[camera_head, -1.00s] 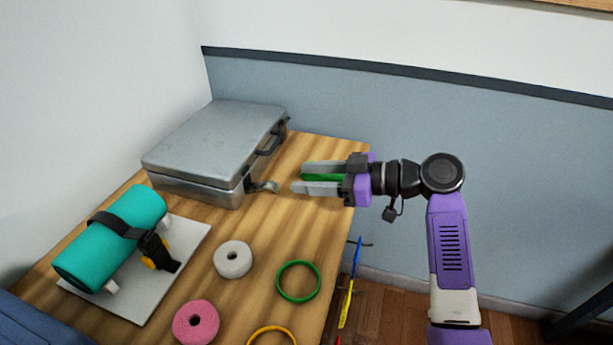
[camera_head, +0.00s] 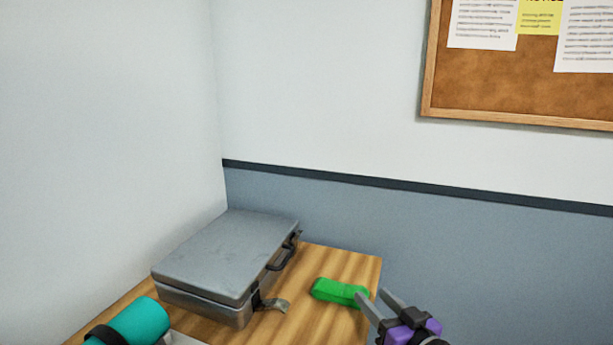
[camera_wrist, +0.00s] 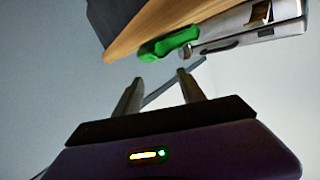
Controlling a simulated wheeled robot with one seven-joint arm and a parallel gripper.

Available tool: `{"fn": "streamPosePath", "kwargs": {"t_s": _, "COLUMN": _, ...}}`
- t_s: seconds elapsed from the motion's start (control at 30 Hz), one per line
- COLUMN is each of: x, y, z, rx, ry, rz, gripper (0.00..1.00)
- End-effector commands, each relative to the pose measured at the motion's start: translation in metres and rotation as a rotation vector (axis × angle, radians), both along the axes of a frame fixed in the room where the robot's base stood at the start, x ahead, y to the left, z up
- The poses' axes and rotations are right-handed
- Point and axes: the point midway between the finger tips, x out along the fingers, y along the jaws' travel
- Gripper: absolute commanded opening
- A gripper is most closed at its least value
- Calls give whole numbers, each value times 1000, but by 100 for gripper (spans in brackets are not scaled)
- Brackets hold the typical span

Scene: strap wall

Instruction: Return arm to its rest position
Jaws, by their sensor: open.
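My gripper (camera_head: 377,303) is at the lower right of the head view, by the right edge of the table. Its two grey fingers are apart with nothing between them. It also shows in the wrist view (camera_wrist: 155,88), open and empty. A green block-like object (camera_head: 338,291) lies on the table just left of my fingertips in the head view. In the wrist view the green object (camera_wrist: 168,44) lies beyond the fingers near the table edge. The rest of my arm is mostly below the head view.
A grey metal case (camera_head: 225,262) with a dark handle sits on the wooden table (camera_head: 335,262). A teal roll (camera_head: 138,322) with a black strap is at the lower left. A cork notice board (camera_head: 510,75) hangs on the wall. The space right of the table is clear.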

Motion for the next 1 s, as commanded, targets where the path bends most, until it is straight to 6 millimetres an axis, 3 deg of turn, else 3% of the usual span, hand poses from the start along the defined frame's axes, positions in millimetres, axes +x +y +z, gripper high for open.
{"fn": "streamPosePath", "kwargs": {"t_s": 0.03, "x": -18, "y": -9, "z": -12, "rx": 6, "ry": 2, "rz": -51, "gripper": 47}}
{"fn": "streamPosePath", "kwargs": {"t_s": 0.2, "x": -78, "y": -38, "z": -34, "rx": 20, "ry": -32, "rz": -209, "gripper": 47}}
{"fn": "streamPosePath", "kwargs": {"t_s": 0.4, "x": -158, "y": -59, "z": -44, "rx": 10, "ry": -80, "rz": -329, "gripper": 47}}
{"fn": "streamPosePath", "kwargs": {"t_s": 0.67, "x": -266, "y": -68, "z": -32, "rx": -30, "ry": -129, "rz": -401, "gripper": 47}}
{"fn": "streamPosePath", "kwargs": {"t_s": 1.0, "x": -391, "y": -61, "z": 1, "rx": -122, "ry": -111, "rz": -394, "gripper": 47}}
